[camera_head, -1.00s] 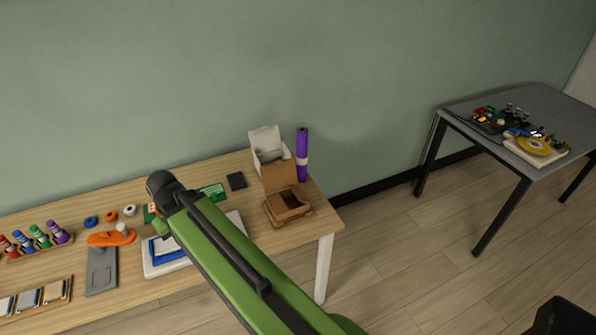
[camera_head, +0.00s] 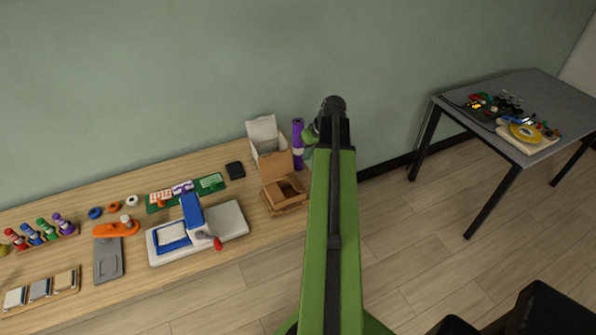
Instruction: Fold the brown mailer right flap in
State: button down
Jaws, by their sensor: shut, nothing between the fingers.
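The brown mailer (camera_head: 284,196) sits open near the right end of the wooden table. Its lid (camera_head: 274,165) stands raised at the back, and low flaps spread around its opening. Its right side lies close to my arm in the picture, and I cannot clearly make out the right flap. My gripper (camera_head: 311,134) is shut and empty, at the far end of my green arm.
A white open box (camera_head: 263,131) stands right behind the mailer, with a purple roll (camera_head: 297,158) beside it. A blue and white press (camera_head: 197,228), a green board (camera_head: 210,183) and a black square (camera_head: 235,170) lie to the left. A grey table (camera_head: 560,100) stands far right.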

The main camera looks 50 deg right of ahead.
jog(key=b, duration=1)
send_over(292, 182)
jog(key=s+d, duration=0.2)
notch_tip(292, 182, down, 10)
jog(key=shift+f, duration=0.2)
jog(key=shift+w+a+f+b, duration=0.15)
jog(key=shift+a+f+b, duration=0.2)
jog(key=shift+f+b, duration=0.25)
jog(key=shift+w+a+f+b, duration=0.1)
jog(key=shift+a+f+b, duration=0.25)
jog(key=shift+f+b, duration=0.25)
jog(key=shift+a+f, duration=0.1)
jog(key=shift+a, duration=0.1)
jog(key=shift+w, duration=0.1)
